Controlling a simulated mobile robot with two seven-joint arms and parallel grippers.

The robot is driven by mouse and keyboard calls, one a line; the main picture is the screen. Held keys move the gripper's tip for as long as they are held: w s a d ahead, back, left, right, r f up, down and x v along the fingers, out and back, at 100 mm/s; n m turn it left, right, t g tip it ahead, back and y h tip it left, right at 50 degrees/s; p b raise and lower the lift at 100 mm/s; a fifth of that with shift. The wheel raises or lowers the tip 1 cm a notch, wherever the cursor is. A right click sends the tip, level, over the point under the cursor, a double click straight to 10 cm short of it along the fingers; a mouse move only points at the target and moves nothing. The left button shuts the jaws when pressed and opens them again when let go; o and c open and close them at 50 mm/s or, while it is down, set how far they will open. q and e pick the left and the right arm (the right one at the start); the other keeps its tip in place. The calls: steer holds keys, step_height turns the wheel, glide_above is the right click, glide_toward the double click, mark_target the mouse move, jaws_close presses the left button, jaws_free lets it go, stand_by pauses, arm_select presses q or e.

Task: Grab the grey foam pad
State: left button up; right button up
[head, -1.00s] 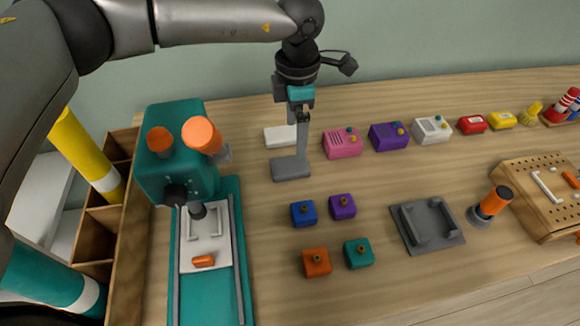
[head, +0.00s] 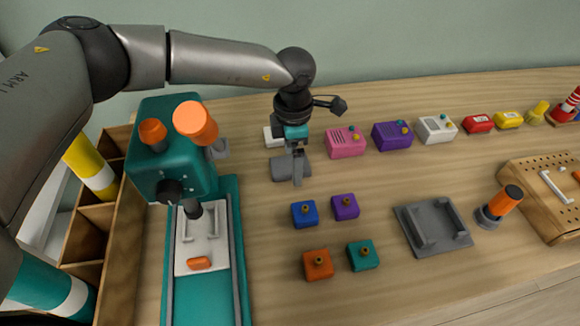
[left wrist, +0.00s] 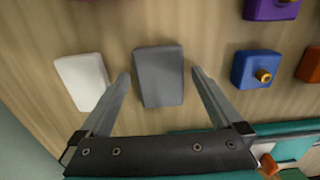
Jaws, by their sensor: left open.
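The grey foam pad (head: 279,171) lies flat on the wooden table, partly hidden behind my left gripper in the head view. My left gripper (head: 297,181) points down over it. In the left wrist view the whole pad (left wrist: 158,84) shows between the two spread fingers of the gripper (left wrist: 160,72), with a gap on each side. The gripper is open and holds nothing. How high the fingertips are above the table is hard to tell. My right gripper is not in view.
A white block (left wrist: 82,80) lies close beside the pad. A pink box (head: 345,143) stands to its right, and a blue knobbed block (head: 303,214) is nearer the front. A teal machine (head: 160,180) stands to the left. Bare table lies between the pad and the blue block.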

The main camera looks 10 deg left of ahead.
arm_select(q)
steer(key=c, duration=1.3)
